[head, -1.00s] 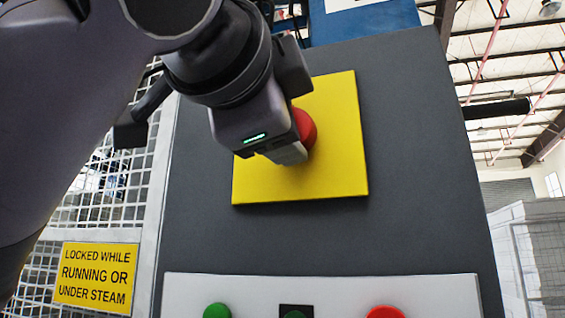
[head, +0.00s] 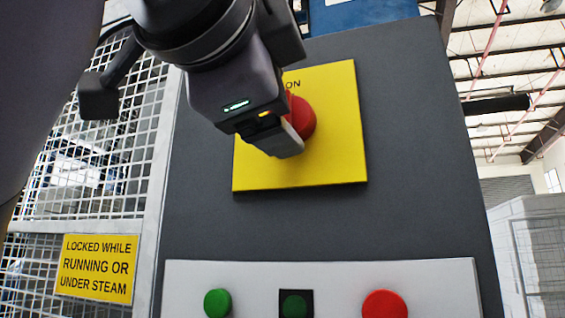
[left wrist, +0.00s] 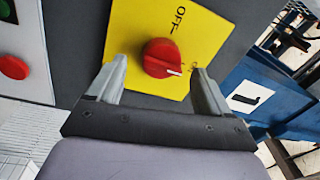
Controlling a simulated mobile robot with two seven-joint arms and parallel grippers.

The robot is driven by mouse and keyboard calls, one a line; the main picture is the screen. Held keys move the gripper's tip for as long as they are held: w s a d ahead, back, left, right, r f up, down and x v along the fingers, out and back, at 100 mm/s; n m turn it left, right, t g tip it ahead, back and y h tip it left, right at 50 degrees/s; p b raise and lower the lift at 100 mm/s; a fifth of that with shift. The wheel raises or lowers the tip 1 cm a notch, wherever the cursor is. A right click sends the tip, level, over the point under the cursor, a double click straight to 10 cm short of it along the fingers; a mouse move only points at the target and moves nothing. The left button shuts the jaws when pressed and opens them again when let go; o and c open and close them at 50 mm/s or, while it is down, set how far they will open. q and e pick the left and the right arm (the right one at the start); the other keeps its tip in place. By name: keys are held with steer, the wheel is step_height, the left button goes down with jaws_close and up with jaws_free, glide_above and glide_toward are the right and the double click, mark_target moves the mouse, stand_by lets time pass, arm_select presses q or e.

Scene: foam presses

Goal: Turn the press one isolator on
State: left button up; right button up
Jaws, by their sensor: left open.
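The isolator is a red rotary knob (head: 303,117) on a yellow plate (head: 340,150) fixed to a dark grey panel. In the left wrist view, the knob (left wrist: 160,57) has a white mark pointing right and slightly down, towards a label partly hidden by a finger. OFF reads above it on the plate (left wrist: 135,25). In the head view, ON shows at the plate's top edge. My left gripper (left wrist: 160,70) is open, its fingers on either side of the knob in view, with visible gaps and no contact seen. The left gripper (head: 280,140) covers the knob's left side in the head view. My right gripper is not in view.
Below the plate, a pale control strip (head: 340,275) carries a green button (head: 217,303), a dark square with a green button (head: 295,304) and a red button (head: 385,304). A mesh guard (head: 130,140) with a yellow sign (head: 97,268) stands left. A blue part (left wrist: 265,90) bears a "1" label.

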arm_select(q)
steer(key=b+v, duration=0.1)
steer(key=v, duration=0.3)
steer(key=shift+s+f, duration=0.1)
steer(key=shift+s, duration=0.1)
stand_by(0.4)
